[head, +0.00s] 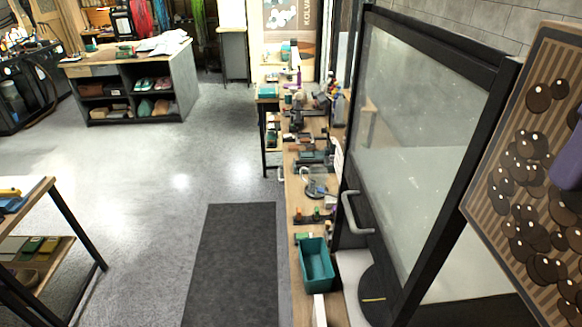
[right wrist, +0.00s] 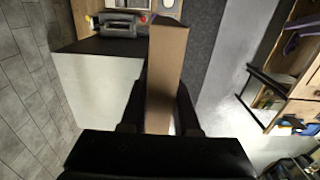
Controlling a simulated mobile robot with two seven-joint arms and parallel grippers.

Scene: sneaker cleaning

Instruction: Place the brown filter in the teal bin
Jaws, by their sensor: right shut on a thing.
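The brown filter (head: 487,196) is a large framed panel with pleated stripes and dark glossy blobs, tilted at the right edge of the head view. In the right wrist view the brown filter (right wrist: 167,65) shows edge-on as a long brown bar. My right gripper (right wrist: 160,108) is shut on it, one black finger on each side. The teal bin (head: 316,264) stands on a narrow wooden bench at the bottom middle of the head view, left of the filter and well apart from it. Its visible inside looks empty. My left gripper is not in view.
A glass cabinet door (head: 420,140) with a black frame and pale handle stands between bin and filter. Tools crowd the bench (head: 296,236) beyond the bin. A dark mat (head: 235,260) covers the floor left of the bench.

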